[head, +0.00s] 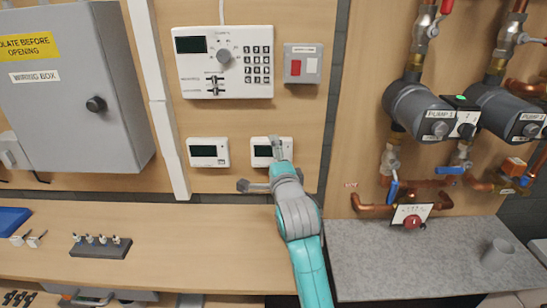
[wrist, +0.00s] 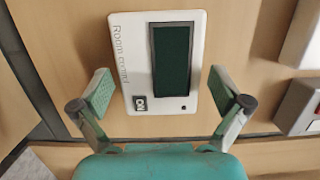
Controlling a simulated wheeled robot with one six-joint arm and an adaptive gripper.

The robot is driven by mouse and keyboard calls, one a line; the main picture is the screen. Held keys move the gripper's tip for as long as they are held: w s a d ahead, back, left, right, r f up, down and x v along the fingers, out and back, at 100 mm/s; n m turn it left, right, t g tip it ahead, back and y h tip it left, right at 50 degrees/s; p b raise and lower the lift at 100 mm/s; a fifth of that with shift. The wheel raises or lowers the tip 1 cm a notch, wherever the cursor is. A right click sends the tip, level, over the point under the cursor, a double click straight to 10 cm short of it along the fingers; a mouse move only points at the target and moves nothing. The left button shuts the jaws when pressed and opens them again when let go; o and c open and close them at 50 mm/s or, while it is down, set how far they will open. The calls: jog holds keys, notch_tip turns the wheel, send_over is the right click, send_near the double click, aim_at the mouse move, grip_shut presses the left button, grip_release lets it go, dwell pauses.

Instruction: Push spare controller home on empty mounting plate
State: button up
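A white controller (head: 262,150) with a dark screen hangs on the wooden wall panel, right of a similar white controller (head: 208,152). My gripper (head: 260,166) is in front of the right one and covers part of it. In the wrist view a controller marked "Room control" (wrist: 141,75) fills the space before my gripper (wrist: 161,92), its screen turned sideways. My fingers are spread, one on each side of the controller; I cannot tell whether they touch it. No bare mounting plate shows, and what lies behind the controller is hidden.
A large keypad panel (head: 222,62) and a switch box (head: 303,64) are above. A grey wiring box (head: 75,90) is left, pumps (head: 418,110) and copper pipes right. A wooden bench (head: 170,240) runs below, holding a dark block with small parts (head: 100,247).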

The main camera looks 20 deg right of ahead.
jog(key=shift+s, duration=0.1)
dwell(0.4)
jog(key=s+a, duration=0.4)
jog(key=s, duration=0.9)
jog(key=shift+a, duration=0.15)
dwell(0.8)
jog(key=shift+s, duration=0.1)
